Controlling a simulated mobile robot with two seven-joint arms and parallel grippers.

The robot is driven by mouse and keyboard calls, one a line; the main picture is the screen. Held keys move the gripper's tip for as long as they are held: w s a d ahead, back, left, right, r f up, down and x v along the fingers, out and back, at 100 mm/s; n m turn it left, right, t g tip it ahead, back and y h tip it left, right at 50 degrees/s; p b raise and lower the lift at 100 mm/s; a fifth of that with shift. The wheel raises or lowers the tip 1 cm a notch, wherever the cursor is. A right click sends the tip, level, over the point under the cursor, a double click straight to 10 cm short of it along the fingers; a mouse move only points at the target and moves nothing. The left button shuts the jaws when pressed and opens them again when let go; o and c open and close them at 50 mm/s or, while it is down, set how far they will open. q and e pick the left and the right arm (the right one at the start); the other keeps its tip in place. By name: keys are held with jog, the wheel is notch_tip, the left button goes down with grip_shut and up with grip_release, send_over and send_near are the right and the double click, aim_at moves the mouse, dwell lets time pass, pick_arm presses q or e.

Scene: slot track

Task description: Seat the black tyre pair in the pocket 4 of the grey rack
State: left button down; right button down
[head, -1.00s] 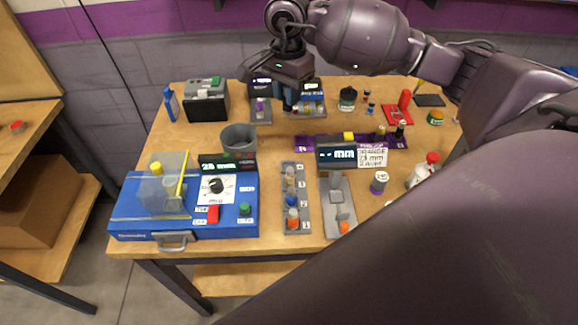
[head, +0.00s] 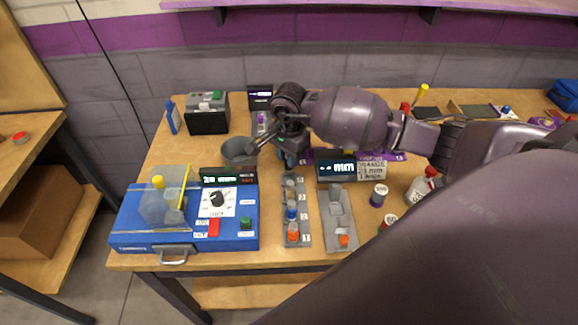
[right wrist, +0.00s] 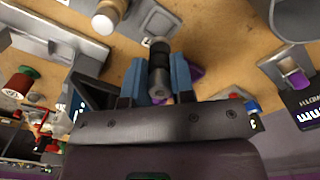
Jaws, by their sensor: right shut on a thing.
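My right gripper (head: 289,160) is above the table just behind the far end of the grey rack (head: 303,239). In the right wrist view its blue fingers (right wrist: 158,80) are shut on the black tyre pair (right wrist: 158,58), a short dark cylinder. The pair is hidden by the gripper in the head view. The rack has numbered pockets, with 1 at the near end and 4 at the far end. An orange piece (head: 293,232) and a blue piece (head: 291,211) stand in the near pockets. Pocket 4 is too small and partly covered to judge. My left gripper is not in view.
A grey cup (head: 238,152) stands left of the gripper. A blue machine (head: 150,218) fills the table's left front. A grey fixture (head: 337,215) is right of the rack, with a display (head: 337,170) behind it. A white-topped bottle (head: 379,194) stands farther right.

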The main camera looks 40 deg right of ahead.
jog(key=shift+f, duration=2.2)
jog(key=shift+f, duration=0.2)
jog(key=c, duration=1)
grip_release()
jog(key=shift+r, duration=0.1)
jog(key=shift+o, duration=0.2)
jog(key=shift+r, duration=0.25)
notch_tip(320, 180, up, 12)
jog(key=shift+f+b, duration=0.1)
jog(key=shift+b, duration=0.25)
